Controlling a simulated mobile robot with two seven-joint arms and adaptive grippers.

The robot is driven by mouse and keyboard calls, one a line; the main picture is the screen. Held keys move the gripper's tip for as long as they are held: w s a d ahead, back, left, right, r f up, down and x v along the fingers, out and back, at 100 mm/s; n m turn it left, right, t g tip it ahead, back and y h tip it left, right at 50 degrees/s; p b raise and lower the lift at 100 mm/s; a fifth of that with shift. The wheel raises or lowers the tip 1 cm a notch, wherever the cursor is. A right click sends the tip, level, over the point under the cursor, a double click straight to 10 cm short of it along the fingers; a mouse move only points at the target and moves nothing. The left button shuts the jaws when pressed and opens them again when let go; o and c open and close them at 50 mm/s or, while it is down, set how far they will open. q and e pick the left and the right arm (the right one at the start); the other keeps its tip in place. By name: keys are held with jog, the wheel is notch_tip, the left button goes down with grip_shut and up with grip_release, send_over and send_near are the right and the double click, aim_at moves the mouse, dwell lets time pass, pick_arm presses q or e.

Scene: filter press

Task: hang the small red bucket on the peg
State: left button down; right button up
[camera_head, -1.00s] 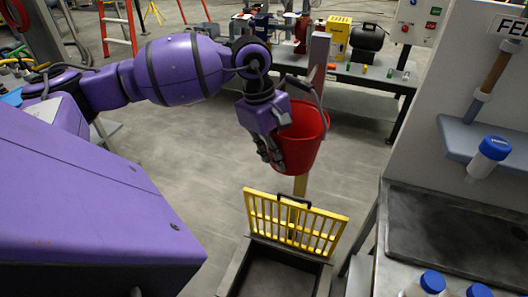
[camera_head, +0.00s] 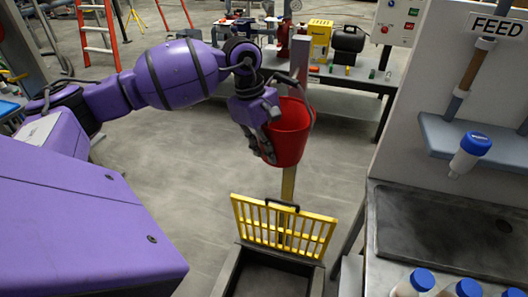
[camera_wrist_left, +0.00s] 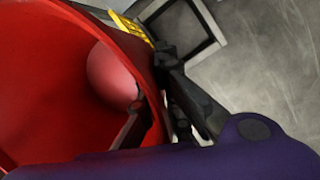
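The red bucket (camera_head: 289,134) hangs in the air in front of an upright post (camera_head: 299,62), covering its middle. The bucket's grey handle (camera_head: 312,92) stands up on its right side near the post. My left gripper (camera_head: 266,142) is at the bucket's left side, shut on its wall. The left wrist view shows the inside of the bucket (camera_wrist_left: 40,80), with one dark finger (camera_wrist_left: 132,128) inside and gripper parts outside the wall. I cannot make out the peg; the bucket may hide it. My right gripper is not in view.
A yellow rack (camera_head: 283,226) stands upright on a dark open box (camera_head: 268,277) below the bucket. A sink bench (camera_head: 372,245) with blue-capped bottles (camera_head: 420,279) is on the right, under a FEED sign (camera_head: 496,25). A workbench (camera_head: 365,82) stands behind.

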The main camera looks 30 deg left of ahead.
pick_arm(q)
jog(key=shift+w+a+f+b, duration=0.1)
jog(key=shift+w+a+b, duration=0.1)
jog(key=shift+w, duration=0.45)
jog(key=shift+w+a+f+b, duration=0.1)
jog(key=shift+w+a+b, duration=0.1)
jog(key=shift+w, duration=0.45)
jog(key=shift+w+a+b, duration=0.15)
jog(key=shift+w+b, duration=0.2)
jog(key=shift+w, duration=0.65)
jog(key=shift+w+a+f+b, duration=0.15)
jog(key=shift+w+f+b, duration=0.15)
jog(key=shift+b, duration=0.05)
jog(key=shift+w+f, duration=0.1)
jog(key=shift+w, duration=0.1)
jog(key=shift+a, duration=0.1)
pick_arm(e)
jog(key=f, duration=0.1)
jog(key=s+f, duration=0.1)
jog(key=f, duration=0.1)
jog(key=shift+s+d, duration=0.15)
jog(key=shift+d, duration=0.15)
pick_arm(q)
jog(key=shift+w, duration=0.1)
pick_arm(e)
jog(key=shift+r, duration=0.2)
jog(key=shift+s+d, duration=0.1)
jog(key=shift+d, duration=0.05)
